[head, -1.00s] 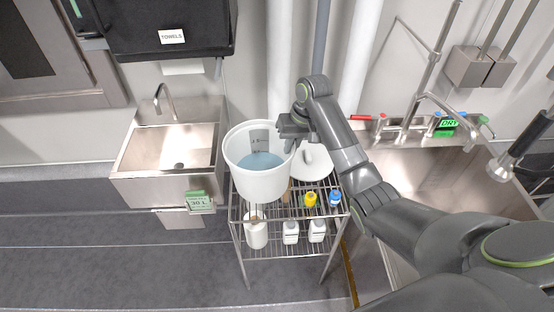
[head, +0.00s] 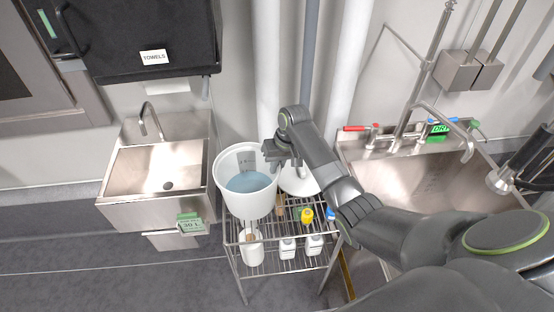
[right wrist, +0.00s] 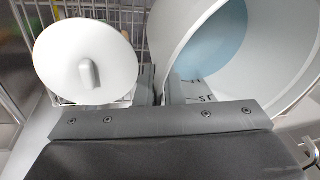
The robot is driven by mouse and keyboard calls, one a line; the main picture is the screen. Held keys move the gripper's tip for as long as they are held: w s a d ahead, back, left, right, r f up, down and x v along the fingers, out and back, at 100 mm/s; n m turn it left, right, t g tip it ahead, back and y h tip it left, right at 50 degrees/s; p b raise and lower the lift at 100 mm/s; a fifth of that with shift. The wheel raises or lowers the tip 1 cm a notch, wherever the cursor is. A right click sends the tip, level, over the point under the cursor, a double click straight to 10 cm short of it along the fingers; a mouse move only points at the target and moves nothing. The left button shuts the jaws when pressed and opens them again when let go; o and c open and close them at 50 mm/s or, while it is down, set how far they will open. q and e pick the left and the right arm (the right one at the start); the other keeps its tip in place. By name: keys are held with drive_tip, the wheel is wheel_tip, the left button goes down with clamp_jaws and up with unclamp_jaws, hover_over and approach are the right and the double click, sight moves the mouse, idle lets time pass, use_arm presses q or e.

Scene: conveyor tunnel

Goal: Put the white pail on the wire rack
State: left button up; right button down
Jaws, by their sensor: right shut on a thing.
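The white pail (head: 247,201) holds bluish water and has dark measuring marks inside its wall. My right gripper (head: 277,152) is shut on its right rim; the right wrist view shows the fingers (right wrist: 158,86) at the wall of the pail (right wrist: 190,42). The pail is upright over the left part of the wire rack (head: 285,262). I cannot tell whether its base touches the top shelf. My left gripper is not in view.
A white round lid (head: 300,182) with a knob is at the rack's back right, close beside the pail. Small bottles (head: 306,215) stand at the right front. More white containers (head: 287,248) are lower down. Steel sinks (head: 135,168) flank the rack.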

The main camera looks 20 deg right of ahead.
drive_tip(key=shift+d+x, duration=0.1)
drive_tip(key=shift+x, duration=0.55)
drive_tip(key=shift+d+x, duration=0.15)
drive_tip(key=shift+x, duration=0.45)
drive_tip(key=c, duration=2)
unclamp_jaws()
drive_tip(key=shift+s+f, duration=0.2)
drive_tip(key=shift+f, duration=0.1)
drive_tip(key=o, duration=0.5)
drive_tip(key=shift+r, duration=0.1)
drive_tip(key=shift+c, duration=0.2)
drive_tip(key=shift+r, duration=0.1)
drive_tip(key=b+v, duration=0.1)
drive_tip(key=v, duration=1.1)
